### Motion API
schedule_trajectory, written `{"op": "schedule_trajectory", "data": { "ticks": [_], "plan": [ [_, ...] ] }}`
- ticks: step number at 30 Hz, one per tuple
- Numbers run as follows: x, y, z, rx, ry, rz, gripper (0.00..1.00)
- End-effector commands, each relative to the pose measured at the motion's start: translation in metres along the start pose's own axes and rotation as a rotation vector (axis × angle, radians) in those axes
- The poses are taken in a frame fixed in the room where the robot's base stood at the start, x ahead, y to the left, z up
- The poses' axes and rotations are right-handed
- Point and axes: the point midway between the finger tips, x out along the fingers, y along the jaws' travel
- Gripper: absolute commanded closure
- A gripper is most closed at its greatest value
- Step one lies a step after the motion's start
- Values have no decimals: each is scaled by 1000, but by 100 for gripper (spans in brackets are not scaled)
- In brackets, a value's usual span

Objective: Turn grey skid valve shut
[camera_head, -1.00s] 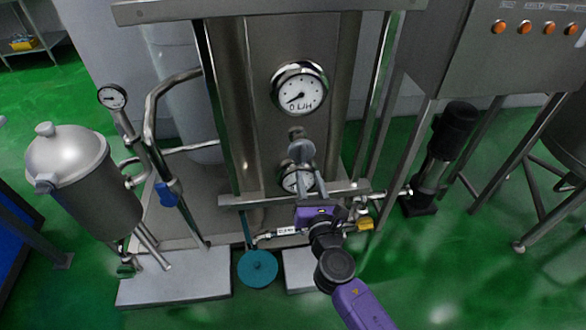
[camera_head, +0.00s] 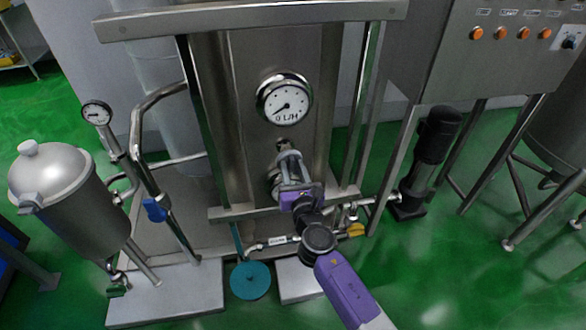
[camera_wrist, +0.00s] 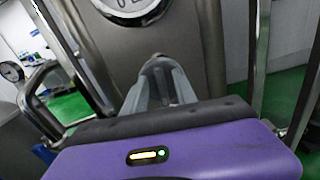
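My gripper (camera_head: 289,160) reaches to the front of the steel skid (camera_head: 239,95), just below the large round dial (camera_head: 284,98). In the wrist view its two grey fingers (camera_wrist: 163,68) lean close together in front of the steel panel. A grey valve handle cannot be told apart from the grey fingers; if it is there, they hide it. I cannot tell whether the fingers touch or hold anything. A lower round gauge (camera_head: 272,186) is mostly hidden behind my gripper.
A steel crossbar (camera_head: 232,213) runs just below my gripper. A yellow-handled valve (camera_head: 355,230) sits low on the right, a blue-handled valve (camera_head: 156,210) on the left. A teal disc (camera_head: 250,281) is below. A steel filter vessel (camera_head: 62,195) stands at left, a black pump (camera_head: 432,140) at right.

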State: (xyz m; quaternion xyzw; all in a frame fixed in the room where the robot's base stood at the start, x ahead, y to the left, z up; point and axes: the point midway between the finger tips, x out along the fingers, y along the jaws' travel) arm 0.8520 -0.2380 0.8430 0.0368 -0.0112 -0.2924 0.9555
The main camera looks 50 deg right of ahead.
Motion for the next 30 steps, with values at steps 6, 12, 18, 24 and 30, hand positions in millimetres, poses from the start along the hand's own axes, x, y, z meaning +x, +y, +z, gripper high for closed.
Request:
{"op": "schedule_trajectory", "data": {
  "ticks": [6,12,18,24,30],
  "plan": [
    [0,0,0,0,0,0,88],
    [0,0,0,1,0,0,100],
    [0,0,0,12,0,0,100],
    [-1,-1,-1,78,-1,0,100],
    [-1,-3,-2,219,-1,0,100]
  ]
}}
